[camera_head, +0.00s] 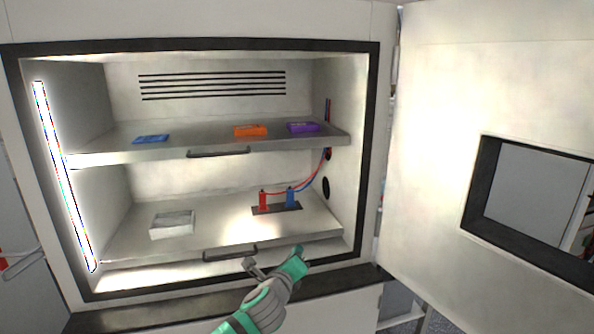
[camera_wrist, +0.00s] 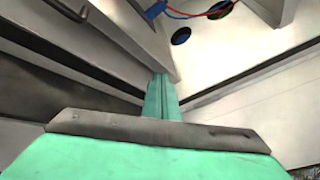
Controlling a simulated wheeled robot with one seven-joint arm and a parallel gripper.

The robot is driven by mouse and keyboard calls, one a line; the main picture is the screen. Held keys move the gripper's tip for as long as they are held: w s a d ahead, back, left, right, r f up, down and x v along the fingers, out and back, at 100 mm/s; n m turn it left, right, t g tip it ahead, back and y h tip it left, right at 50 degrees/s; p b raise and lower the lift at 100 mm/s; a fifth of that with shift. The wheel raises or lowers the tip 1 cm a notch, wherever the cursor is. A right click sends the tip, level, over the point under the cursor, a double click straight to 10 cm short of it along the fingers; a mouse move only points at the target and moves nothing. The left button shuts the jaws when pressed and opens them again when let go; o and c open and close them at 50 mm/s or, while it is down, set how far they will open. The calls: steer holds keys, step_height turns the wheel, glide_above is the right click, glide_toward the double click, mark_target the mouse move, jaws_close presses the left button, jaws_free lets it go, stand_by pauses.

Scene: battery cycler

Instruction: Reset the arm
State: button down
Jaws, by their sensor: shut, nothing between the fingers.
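My gripper (camera_head: 298,251) is in front of the lower shelf's right front part in the head view, at the open cabinet's lower edge. Its teal fingers are together and empty in the wrist view (camera_wrist: 160,95). The cabinet (camera_head: 370,150) stands open with two shelves inside. The lower shelf (camera_head: 140,248) holds a light grey tray-like box (camera_head: 172,224) at left. A red terminal (camera_head: 263,201) and a blue terminal (camera_head: 291,197) stand upright on a dark plate at right. The upper shelf (camera_head: 190,152) holds a blue item (camera_head: 151,139), an orange item (camera_head: 250,131) and a purple item (camera_head: 303,127).
The cabinet door (camera_head: 440,150), with a dark-framed window, is swung open to the right. Shelf handles (camera_head: 218,152) stick out at the front of both shelves. Red and blue wires (camera_head: 322,170) run to the right wall. A dark ledge (camera_head: 120,318) lies below the opening.

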steer(key=s+d+r+n+t+h, duration=0.1)
steer(key=s+d+n+h, duration=0.15)
steer(key=d, duration=0.45)
steer(key=s+d+r+n+t+h, duration=0.1)
steer(key=s+d+r+n+h, duration=0.1)
steer(key=s+d+n, duration=0.35)
steer(key=s+d+f+n+t, duration=0.2)
steer(key=s+d+n+t, duration=0.15)
steer(key=s+n, duration=0.2)
steer(key=s+a+f+n+g+y, duration=0.1)
steer(key=s+a+f+n+y, duration=0.25)
steer(key=s+f+n, duration=0.6)
steer(key=s+a+f+n+g+y, duration=0.15)
steer(key=s+f+n+y, duration=0.4)
steer(key=s+f, duration=0.6)
steer(key=s+a+f+g, duration=0.1)
steer(key=s+a, duration=0.2)
steer(key=s, duration=0.5)
steer(key=s+a+f+n+g, duration=0.1)
steer(key=s+a, duration=0.3)
steer(key=s, duration=0.5)
steer(key=s+a+f+g, duration=0.1)
steer(key=s+a, duration=0.3)
steer(key=s, duration=0.4)
steer(key=shift+s+f, duration=0.25)
steer(key=shift+f, duration=0.05)
steer(key=shift+d, duration=0.1)
